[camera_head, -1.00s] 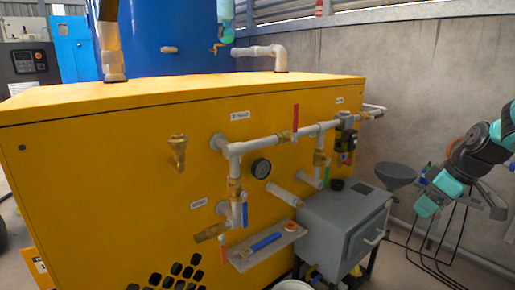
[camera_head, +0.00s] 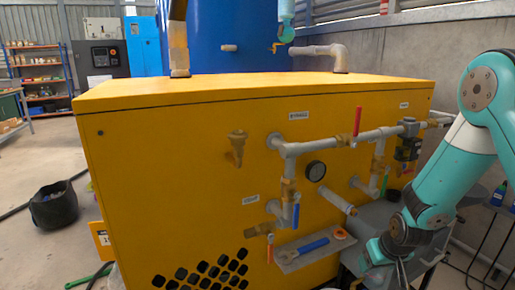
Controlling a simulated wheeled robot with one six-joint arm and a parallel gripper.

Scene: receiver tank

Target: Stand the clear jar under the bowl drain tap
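My arm comes in from the right in the head view, and its end with my gripper (camera_head: 380,256) is low at the right, in front of the grey box. The fingers are not clear, and I cannot tell whether they hold anything. I cannot make out a clear jar. A dark filter unit (camera_head: 408,145) sits at the right end of the grey pipework on the yellow cabinet, above and behind my wrist. Its lower part is small, and a bowl drain tap there is not clearly visible. Another small brass tap (camera_head: 275,47) shows by the blue tank, beside a teal part.
A small shelf (camera_head: 302,257) holds a blue-handled tool. The grey box (camera_head: 375,215) is partly behind my arm. A black bag (camera_head: 53,205) stands on open floor at left.

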